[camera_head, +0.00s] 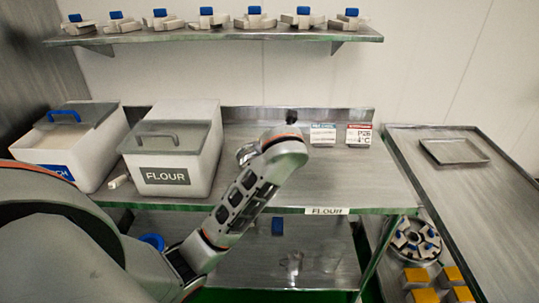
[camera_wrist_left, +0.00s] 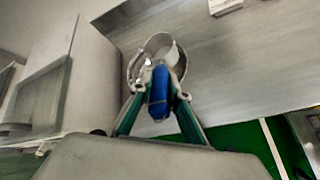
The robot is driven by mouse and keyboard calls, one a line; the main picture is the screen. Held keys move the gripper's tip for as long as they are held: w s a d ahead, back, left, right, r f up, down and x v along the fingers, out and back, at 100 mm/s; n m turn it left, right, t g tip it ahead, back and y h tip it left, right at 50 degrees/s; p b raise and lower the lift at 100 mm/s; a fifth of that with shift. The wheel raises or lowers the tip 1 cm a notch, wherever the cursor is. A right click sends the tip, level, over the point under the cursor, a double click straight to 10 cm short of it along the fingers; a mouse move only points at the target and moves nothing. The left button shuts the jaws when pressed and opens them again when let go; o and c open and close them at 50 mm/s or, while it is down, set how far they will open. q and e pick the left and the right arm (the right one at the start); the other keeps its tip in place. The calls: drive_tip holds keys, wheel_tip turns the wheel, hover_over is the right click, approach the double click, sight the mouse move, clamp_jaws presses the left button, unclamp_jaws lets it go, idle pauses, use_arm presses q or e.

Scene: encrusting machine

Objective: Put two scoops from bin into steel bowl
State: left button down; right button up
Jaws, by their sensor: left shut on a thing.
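My left gripper (camera_wrist_left: 160,92) is shut on the blue handle of a scoop (camera_wrist_left: 158,88) in the left wrist view. A round steel bowl (camera_wrist_left: 131,72) shows just beyond the handle, with the pale scoop head appearing over or inside it; whether they touch cannot be told. In the head view my left wrist hides the gripper and most of the bowl, with a bit of steel (camera_head: 246,153) showing beside it. The white FLOUR bin (camera_head: 198,181) stands left of the bowl with its clear lid (camera_head: 165,134) on top. My right gripper is out of view.
Another white bin (camera_head: 95,163) with a blue lid handle stands at the far left. Two small signs (camera_head: 323,134) stand at the back of the steel table (camera_head: 365,185). A shelf (camera_head: 225,38) with several blue-topped parts hangs above. A side table (camera_head: 440,190) holds a tray (camera_head: 487,153).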

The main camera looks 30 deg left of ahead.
use_arm(q)
drive_tip(key=shift+r, duration=2.55)
